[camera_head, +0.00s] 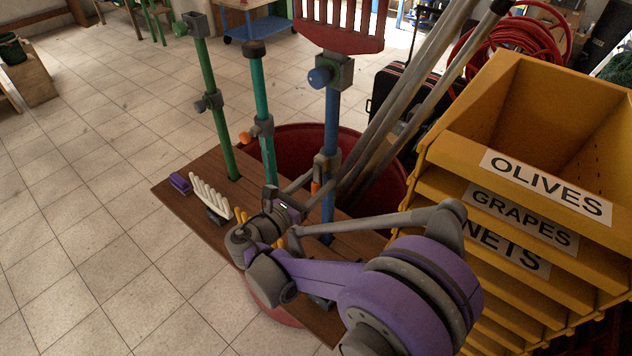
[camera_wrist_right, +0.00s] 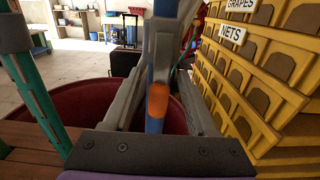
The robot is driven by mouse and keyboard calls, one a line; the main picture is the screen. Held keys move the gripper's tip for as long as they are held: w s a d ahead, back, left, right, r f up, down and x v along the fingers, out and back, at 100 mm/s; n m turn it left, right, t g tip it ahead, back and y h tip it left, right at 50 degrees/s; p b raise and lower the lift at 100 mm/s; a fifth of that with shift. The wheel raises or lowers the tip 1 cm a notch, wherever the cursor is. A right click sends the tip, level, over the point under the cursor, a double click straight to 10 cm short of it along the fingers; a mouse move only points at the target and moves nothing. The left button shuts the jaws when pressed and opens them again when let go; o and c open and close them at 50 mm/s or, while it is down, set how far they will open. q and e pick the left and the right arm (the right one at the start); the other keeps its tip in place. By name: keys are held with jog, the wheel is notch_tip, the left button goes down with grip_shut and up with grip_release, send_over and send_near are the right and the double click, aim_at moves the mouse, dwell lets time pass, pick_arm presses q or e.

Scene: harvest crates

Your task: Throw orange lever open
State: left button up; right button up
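A blue pole (camera_head: 331,128) stands upright in a brown wooden board (camera_head: 180,202), with a grey clamp (camera_head: 326,163) low on it. The orange lever (camera_head: 315,187) hangs down from this clamp. In the right wrist view the orange lever (camera_wrist_right: 157,99) is upright in front of the blue pole. My right gripper (camera_head: 306,186) is at the clamp. In its wrist view the fingers (camera_wrist_right: 164,90) stand apart on either side of the lever. Whether either finger touches it cannot be told. My left gripper is in neither view.
A teal pole (camera_head: 261,95) with an orange knob (camera_head: 246,138) and a green pole (camera_head: 208,70) stand to the left. Stacked yellow crates (camera_head: 455,140) rise close on the right. A dark red tub (camera_head: 385,183) is behind the board.

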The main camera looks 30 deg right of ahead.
grip_shut()
dwell(1.2)
